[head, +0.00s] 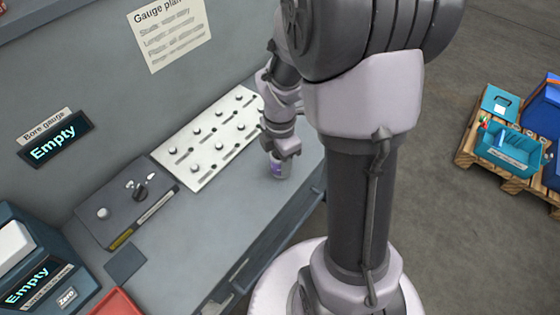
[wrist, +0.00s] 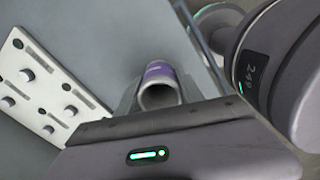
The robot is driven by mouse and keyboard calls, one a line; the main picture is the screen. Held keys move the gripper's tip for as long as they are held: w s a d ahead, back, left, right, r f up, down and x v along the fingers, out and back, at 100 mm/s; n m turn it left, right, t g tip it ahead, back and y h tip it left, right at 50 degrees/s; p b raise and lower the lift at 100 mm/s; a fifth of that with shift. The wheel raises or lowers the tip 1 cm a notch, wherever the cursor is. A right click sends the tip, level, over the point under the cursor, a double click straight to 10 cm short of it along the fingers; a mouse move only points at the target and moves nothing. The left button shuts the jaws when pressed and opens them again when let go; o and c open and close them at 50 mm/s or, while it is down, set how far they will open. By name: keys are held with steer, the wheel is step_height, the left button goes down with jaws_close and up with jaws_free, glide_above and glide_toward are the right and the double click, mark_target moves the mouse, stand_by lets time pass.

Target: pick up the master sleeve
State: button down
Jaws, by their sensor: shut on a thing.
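The master sleeve (head: 277,168) is a small hollow metal cylinder with a purple band, at the right end of the grey bench. My gripper (head: 281,155) points down over it and is shut on it. In the wrist view the sleeve (wrist: 159,86) shows its open end and purple band between the fingers of my gripper (wrist: 158,98). The gripper body hides part of it. I cannot tell whether the sleeve touches the bench.
A white plate with several pegs (head: 212,139) lies just left of the gripper. A dark gauge block (head: 127,203) and a red tray (head: 117,303) are farther left. Bare bench (head: 215,225) lies in front. Blue bins (head: 508,150) stand on a pallet at right.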

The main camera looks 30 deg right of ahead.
step_height(320, 180, up, 4)
steer(key=p, duration=0.3)
steer(key=shift+r, duration=0.1)
steer(key=s+b, duration=0.6)
steer(key=s, duration=0.9)
steer(key=shift+s+d+r, duration=0.25)
steer(key=shift+s+r, duration=0.15)
steer(key=shift+r, duration=0.05)
steer(key=shift+r, duration=0.15)
step_height(320, 180, up, 4)
steer(key=p, duration=0.4)
steer(key=shift+r+p, duration=0.15)
steer(key=shift+p, duration=0.15)
